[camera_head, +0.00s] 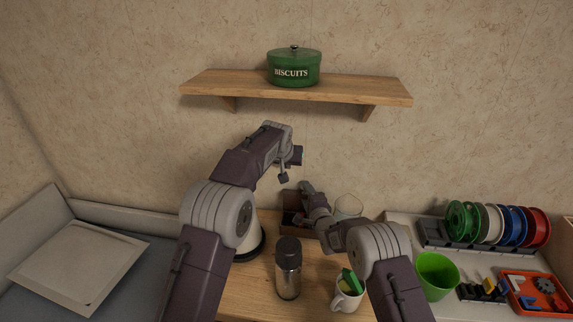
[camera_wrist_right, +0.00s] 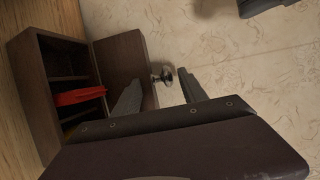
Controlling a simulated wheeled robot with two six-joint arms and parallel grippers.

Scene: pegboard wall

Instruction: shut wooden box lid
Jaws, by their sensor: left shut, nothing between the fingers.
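The dark wooden box (camera_head: 291,222) stands on the table, partly hidden behind my right arm. In the right wrist view, the box (camera_wrist_right: 36,92) is open, with compartments and a red item (camera_wrist_right: 80,96) inside. Its lid (camera_wrist_right: 119,62) stands raised, with a round metal knob (camera_wrist_right: 162,77) on its outer face. My right gripper (camera_head: 305,187) is at the lid; in the right wrist view its fingers (camera_wrist_right: 160,84) are apart, with the knob in the gap between them. I cannot tell whether they touch it. My left gripper (camera_head: 284,178) is shut and empty, above the box.
A dark flask (camera_head: 288,270) and a white mug (camera_head: 347,296) with a green item stand in front of the box. A clear glass (camera_head: 348,207) is just right of it. A shelf (camera_head: 300,88) with a green biscuit tin (camera_head: 294,68) hangs above.

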